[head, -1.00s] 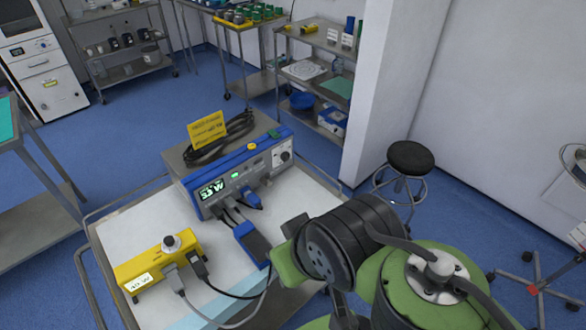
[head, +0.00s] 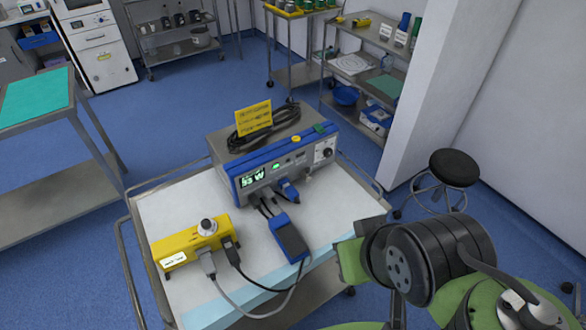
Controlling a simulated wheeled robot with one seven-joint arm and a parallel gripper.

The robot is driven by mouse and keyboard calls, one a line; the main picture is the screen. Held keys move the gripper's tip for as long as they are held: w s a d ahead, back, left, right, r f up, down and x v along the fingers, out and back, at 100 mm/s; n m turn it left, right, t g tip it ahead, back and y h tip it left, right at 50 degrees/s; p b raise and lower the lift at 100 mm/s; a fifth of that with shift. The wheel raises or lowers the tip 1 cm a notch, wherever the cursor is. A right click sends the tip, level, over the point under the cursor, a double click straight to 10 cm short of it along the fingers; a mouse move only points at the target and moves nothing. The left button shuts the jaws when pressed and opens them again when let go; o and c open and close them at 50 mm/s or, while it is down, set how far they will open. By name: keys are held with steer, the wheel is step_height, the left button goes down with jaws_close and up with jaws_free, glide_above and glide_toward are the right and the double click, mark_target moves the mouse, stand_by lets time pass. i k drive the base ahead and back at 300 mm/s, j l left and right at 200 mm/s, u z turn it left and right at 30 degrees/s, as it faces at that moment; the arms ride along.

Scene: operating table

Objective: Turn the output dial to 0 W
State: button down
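A blue and white generator box (head: 285,160) stands on the trolley with a lit display (head: 252,178) that seems to read 53 W. A dial (head: 325,154) is at the right end of its front panel; its pointer is too small to read. A yellow box (head: 190,245) with a grey knob (head: 207,227) on top and a small display (head: 174,261) sits at the front left of the trolley; its digits are unclear. My green and black arm links fill the lower right. My gripper is not in view.
The trolley (head: 170,206) has a raised metal rail. A blue handset (head: 290,238) and several cables lie in front of the generator. A yellow card (head: 254,118) and coiled black cable (head: 262,130) are on top. A black stool (head: 452,163) and wall corner (head: 430,100) are at right.

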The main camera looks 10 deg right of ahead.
mark_target(328, 152)
steer(key=i+l+u, duration=0.1)
steer(key=l+u, duration=0.5)
steer(key=u, duration=0.2)
steer(key=i+l, duration=0.05)
